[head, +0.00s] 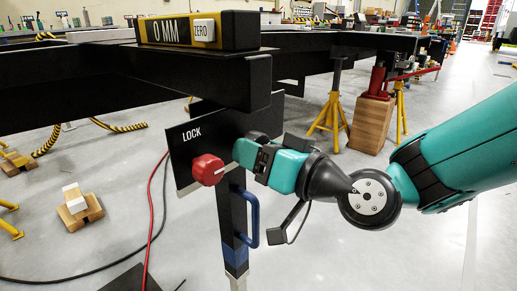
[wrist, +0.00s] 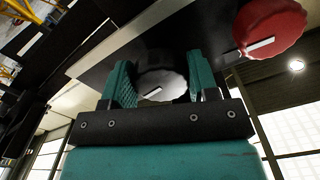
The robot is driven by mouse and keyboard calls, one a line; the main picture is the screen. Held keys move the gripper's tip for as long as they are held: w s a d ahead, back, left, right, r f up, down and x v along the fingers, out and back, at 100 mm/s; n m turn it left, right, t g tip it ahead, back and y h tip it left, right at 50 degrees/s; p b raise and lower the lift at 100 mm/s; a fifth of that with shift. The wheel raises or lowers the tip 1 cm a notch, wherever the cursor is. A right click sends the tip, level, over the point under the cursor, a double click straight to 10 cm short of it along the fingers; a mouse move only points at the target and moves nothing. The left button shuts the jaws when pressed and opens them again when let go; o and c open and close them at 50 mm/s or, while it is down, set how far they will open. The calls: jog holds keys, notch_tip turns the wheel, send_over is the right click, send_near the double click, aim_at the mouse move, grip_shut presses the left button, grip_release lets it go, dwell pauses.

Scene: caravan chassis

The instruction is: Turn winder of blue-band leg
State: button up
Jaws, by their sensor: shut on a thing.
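The blue-band leg (head: 236,256) is a dark upright post with a blue band low down and a blue handle (head: 249,218) on its side. It hangs below the black beam, under a plate marked LOCK (head: 190,150). A round pale-faced winder (wrist: 165,80) with a white line mark shows in the wrist view. My gripper (wrist: 158,88) has its teal fingers on either side of the winder and is shut on it. In the head view my gripper (head: 252,153) reaches the plate from the right and hides the winder.
A red lock knob (head: 207,170) with a white mark sits on the plate, close to my gripper. A yellow-black gauge (head: 190,30) reading 0 MM, with a ZERO button (head: 204,30), lies on the beam (head: 100,92). Yellow stands (head: 331,112) stand behind. Cables run along the floor at left.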

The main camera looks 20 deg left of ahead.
jog(key=o, duration=0.9)
jog(key=b+v, duration=1)
jog(key=v, duration=0.7)
jog(key=shift+d, duration=0.2)
